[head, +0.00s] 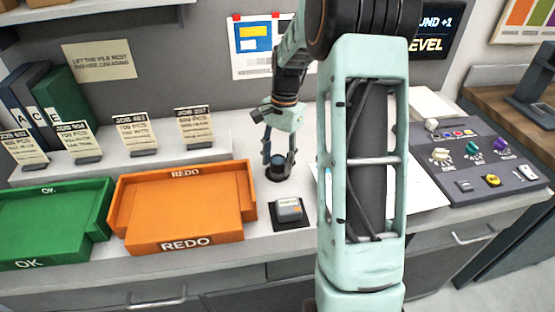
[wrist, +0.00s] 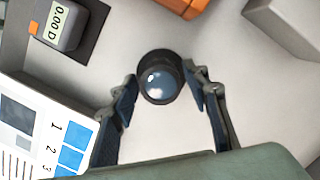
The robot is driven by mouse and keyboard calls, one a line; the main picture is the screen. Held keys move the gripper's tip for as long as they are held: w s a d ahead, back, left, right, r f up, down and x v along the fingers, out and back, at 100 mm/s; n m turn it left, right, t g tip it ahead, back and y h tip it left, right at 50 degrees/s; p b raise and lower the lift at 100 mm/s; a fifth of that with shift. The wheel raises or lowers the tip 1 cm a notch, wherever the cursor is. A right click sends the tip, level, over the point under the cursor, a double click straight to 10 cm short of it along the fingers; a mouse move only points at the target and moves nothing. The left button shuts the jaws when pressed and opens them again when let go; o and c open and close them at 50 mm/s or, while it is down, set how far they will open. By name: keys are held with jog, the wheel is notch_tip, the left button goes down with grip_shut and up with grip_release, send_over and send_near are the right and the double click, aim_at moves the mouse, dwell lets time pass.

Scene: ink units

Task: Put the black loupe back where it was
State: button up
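The black loupe (head: 278,161) is a short dark cylinder with a shiny blue-grey lens on top. It is upright on the bench, right of the orange REDO tray, above a dark round patch (head: 279,176); I cannot tell whether it rests on this or hangs just over it. In the wrist view the loupe (wrist: 160,82) sits centred between the fingertips. My gripper (head: 279,157) points down with a finger on each side of the loupe, seemingly touching it; the wrist view also shows the gripper (wrist: 161,80).
A small gauge on a black pad (head: 289,209) stands close in front. The orange REDO tray (head: 183,243) and green OK tray (head: 50,255) lie left. Job cards (head: 194,127) stand on a ledge behind. A control panel (head: 485,180) is at right. A printed sheet (wrist: 40,130) lies nearby.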

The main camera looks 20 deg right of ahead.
aim_at(282, 156)
jog(key=shift+o, duration=0.4)
notch_tip(282, 156, up, 12)
jog(key=d, duration=0.1)
jog(key=shift+w+d+p, duration=0.25)
jog(key=shift+w+p, duration=0.1)
jog(key=shift+w, duration=0.1)
